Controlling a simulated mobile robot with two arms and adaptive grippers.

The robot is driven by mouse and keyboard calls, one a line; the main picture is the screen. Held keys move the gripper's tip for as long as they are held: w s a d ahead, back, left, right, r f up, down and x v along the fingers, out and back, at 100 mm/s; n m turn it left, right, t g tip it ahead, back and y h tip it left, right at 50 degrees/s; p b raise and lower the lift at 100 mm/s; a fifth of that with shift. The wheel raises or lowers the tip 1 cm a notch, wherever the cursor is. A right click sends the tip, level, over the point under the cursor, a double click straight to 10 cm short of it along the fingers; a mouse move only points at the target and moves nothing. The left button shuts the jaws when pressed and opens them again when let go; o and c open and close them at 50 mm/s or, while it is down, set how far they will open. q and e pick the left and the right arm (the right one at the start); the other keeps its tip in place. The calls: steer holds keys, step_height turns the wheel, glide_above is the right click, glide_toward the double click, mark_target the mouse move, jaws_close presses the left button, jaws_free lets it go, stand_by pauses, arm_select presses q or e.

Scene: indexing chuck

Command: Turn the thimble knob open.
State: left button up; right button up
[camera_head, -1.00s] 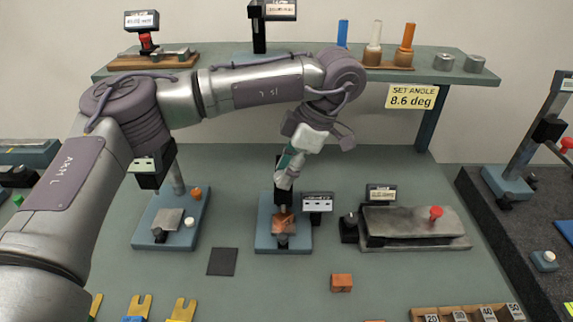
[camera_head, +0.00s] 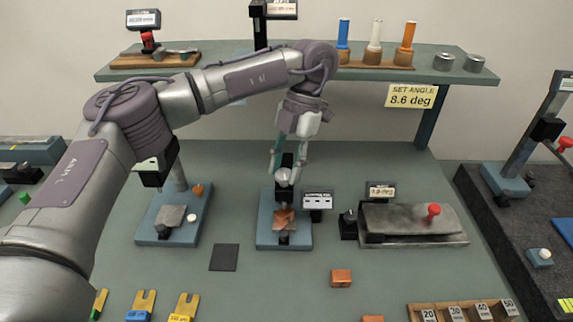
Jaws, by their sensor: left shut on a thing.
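The thimble knob (camera_head: 283,177) is a small silver piece at the top of the middle device, which has a blue base (camera_head: 265,237). My left gripper (camera_head: 283,168) comes down on it from above, its two greenish fingers on either side of the knob. The gripper is shut on the knob, and the fingers hide part of it. A copper-coloured block (camera_head: 284,217) sits below the knob on the device. A small display (camera_head: 317,200) stands to the right of the device. My right gripper is not in view.
A similar blue-based device (camera_head: 172,220) stands to the left, a grey plate device with a red knob (camera_head: 433,211) to the right. A copper block (camera_head: 341,278) and a dark square pad (camera_head: 223,257) lie in front. A raised shelf (camera_head: 300,67) runs behind, with a "SET ANGLE 8.6 deg" sign (camera_head: 410,96).

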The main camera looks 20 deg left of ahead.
arm_select(q)
steer(key=shift+n+h, duration=0.4)
steer(key=shift+n, duration=0.5)
steer(key=o, duration=1.1)
steer(key=shift+o, duration=0.2)
steer(key=shift+w, duration=0.1)
steer(key=v, duration=1.2)
